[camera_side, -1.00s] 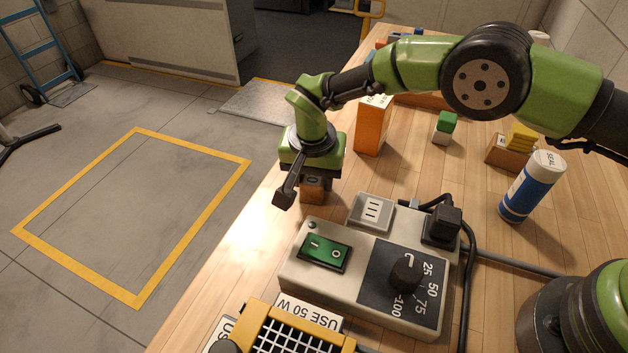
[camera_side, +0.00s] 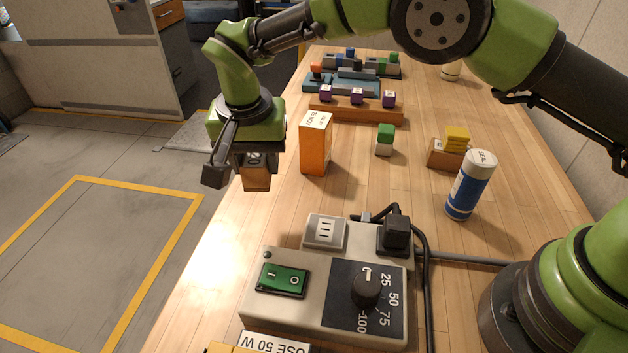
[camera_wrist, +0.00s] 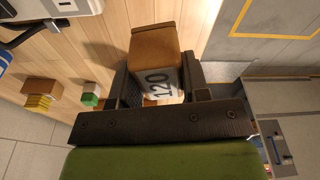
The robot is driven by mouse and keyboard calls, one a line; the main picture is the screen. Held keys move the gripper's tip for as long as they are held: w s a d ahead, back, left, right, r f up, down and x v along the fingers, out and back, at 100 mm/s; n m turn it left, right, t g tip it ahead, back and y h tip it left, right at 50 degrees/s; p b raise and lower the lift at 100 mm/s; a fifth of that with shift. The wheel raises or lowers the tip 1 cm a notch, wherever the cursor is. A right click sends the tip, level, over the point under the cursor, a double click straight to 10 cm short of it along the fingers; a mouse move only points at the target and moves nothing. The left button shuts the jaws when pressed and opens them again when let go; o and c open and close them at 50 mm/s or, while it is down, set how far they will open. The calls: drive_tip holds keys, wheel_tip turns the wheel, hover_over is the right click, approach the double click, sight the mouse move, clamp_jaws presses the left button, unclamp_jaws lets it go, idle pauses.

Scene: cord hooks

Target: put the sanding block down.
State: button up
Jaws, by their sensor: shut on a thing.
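The sanding block (camera_wrist: 152,45) is a brown block with a pale label reading 120. My gripper (camera_side: 254,160) is shut on it, with one dark finger on each side in the wrist view. The block's lower part (camera_side: 257,180) shows below the fingers in the side view, near the left edge of the wooden bench. It is left of the orange box (camera_side: 315,150). I cannot tell for sure how far its underside is above the bench top.
The control box (camera_side: 330,295) with a green switch and dial stands in front. A blue-white tube (camera_side: 469,185), a green-and-white block (camera_side: 385,140) and yellow pads (camera_side: 457,138) stand to the right. Bare wood lies between the sanding block and control box.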

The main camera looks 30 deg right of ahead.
wheel_tip(320, 180, up, 5)
drive_tip(key=shift+r, duration=0.1)
drive_tip(key=shift+w+d+r, duration=0.1)
drive_tip(key=shift+d+r, duration=0.15)
drive_tip(key=shift+d, duration=0.3)
drive_tip(key=d+m, duration=0.1)
drive_tip(key=d, duration=0.9)
drive_tip(key=m, duration=0.1)
hover_over(372, 185)
drive_tip(key=f, duration=1)
drive_tip(key=shift+s+a+f, duration=0.1)
drive_tip(key=shift+s+a, duration=0.05)
drive_tip(key=shift+s, duration=0.05)
drive_tip(key=shift+f, duration=2.55)
drive_tip(key=o, duration=1)
drive_tip(key=shift+f, duration=0.15)
